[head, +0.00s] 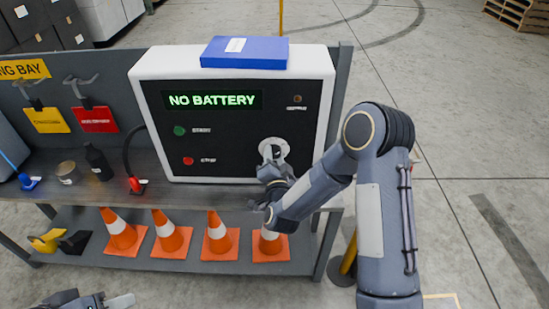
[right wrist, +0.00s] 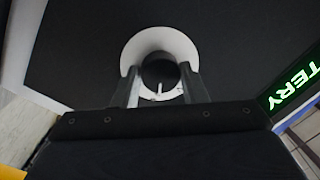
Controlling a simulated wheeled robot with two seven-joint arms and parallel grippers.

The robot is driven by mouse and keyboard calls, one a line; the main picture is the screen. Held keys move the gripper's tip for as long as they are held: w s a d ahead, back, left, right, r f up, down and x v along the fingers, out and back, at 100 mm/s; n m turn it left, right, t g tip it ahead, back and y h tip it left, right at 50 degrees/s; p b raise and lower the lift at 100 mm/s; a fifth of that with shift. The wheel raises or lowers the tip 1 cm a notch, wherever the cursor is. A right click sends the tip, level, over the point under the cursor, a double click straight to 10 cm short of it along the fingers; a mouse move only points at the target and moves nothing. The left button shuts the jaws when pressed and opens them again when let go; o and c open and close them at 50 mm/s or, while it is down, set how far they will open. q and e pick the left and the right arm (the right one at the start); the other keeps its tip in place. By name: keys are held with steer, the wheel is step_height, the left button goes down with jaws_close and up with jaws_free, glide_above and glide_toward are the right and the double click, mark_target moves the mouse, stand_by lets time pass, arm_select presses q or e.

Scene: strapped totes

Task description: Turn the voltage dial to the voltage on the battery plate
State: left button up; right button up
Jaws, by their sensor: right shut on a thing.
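The voltage dial (head: 273,149) is a black knob on a round white plate, low on the right of the charger's black front panel. My right gripper (head: 272,168) is at the dial, its fingers on either side of the knob and shut on it. In the right wrist view the dark knob (right wrist: 158,72) sits between the two fingers, with the white dial plate (right wrist: 178,40) behind; its marks are not readable. The charger (head: 235,150) display reads "NO BATTERY". I cannot make out a battery plate. My left gripper (head: 118,301) shows only partly at the bottom left edge.
A blue box (head: 245,52) lies on the charger. Green and red buttons are on its panel. A red clamp (head: 137,185), dark bottle (head: 98,162) and tin (head: 67,172) stand left on the bench. Several orange cones (head: 172,236) fill the lower shelf. Floor to the right is mostly clear.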

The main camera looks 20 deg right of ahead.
steer(key=n+b, duration=0.2)
steer(key=n, duration=0.1)
steer(key=n+b, duration=0.1)
steer(key=n, duration=0.1)
steer(key=shift+n+g, duration=0.4)
steer(key=shift+n, duration=1.2)
steer(key=shift+r+n+h, duration=0.1)
steer(key=shift+n+h, duration=0.2)
steer(key=shift+n, duration=1.1)
steer(key=o, duration=1)
steer(key=shift+c, duration=0.2)
